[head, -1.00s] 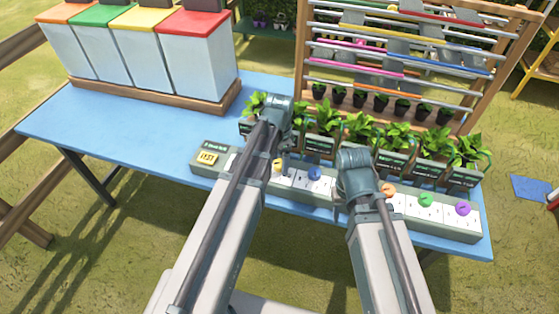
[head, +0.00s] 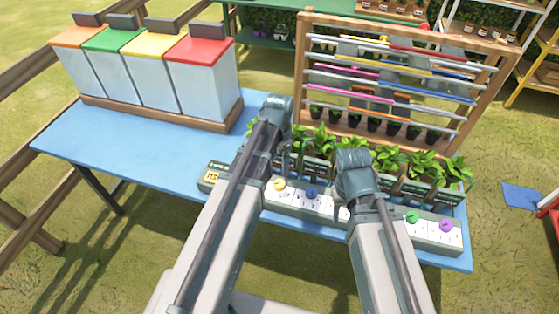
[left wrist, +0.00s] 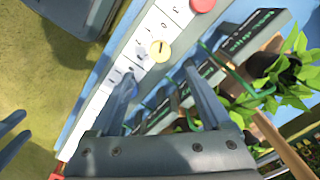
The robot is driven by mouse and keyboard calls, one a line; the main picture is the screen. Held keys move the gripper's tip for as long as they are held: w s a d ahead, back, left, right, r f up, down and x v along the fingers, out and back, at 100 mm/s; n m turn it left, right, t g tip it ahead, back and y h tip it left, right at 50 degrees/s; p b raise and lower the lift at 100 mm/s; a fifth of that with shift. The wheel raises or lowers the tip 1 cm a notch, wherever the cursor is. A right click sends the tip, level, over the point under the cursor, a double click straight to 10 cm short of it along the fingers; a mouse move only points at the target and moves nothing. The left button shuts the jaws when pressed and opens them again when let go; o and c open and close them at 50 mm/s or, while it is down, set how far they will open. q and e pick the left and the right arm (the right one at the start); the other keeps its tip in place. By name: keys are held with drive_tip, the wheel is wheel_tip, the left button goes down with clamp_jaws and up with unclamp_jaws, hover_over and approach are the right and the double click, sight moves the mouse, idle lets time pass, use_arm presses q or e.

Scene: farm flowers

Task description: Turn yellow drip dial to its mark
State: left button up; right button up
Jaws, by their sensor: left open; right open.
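The yellow dial (head: 279,185) sits on a long grey panel (head: 345,219) along the table's front edge, left of the blue dial (head: 312,193). In the left wrist view the yellow dial (left wrist: 160,51) shows a dark line on its face and lies beyond the fingers; I cannot make out its mark. My left gripper (left wrist: 163,78) is open, its fingers spread and apart from the yellow dial. My right gripper (left wrist: 22,127) is open at the lower left of the wrist view.
Green (head: 412,217) and purple (head: 446,226) dials are farther right; a red dial (left wrist: 202,4) is beside the yellow one. Potted plants (head: 320,140) stand behind the panel. Lidded bins (head: 202,75) stand at the back left. The left tabletop (head: 110,140) is clear.

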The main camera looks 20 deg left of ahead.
use_arm(q)
wheel_tip(320, 180, up, 3)
drive_tip(key=shift+f+p, duration=0.15)
drive_tip(key=shift+p, duration=0.65)
use_arm(e)
wheel_tip(320, 180, up, 3)
drive_tip(key=shift+f, duration=0.15)
use_arm(q)
drive_tip(key=shift+f, duration=0.1)
drive_tip(key=s+d+n+y, duration=0.1)
drive_tip(key=s+d+n, duration=0.4)
drive_tip(key=s+d, duration=0.5)
drive_tip(key=s, duration=0.4)
drive_tip(key=shift+s+d+n, duration=0.15)
drive_tip(key=shift+d+n, duration=0.15)
drive_tip(key=shift+n, duration=0.1)
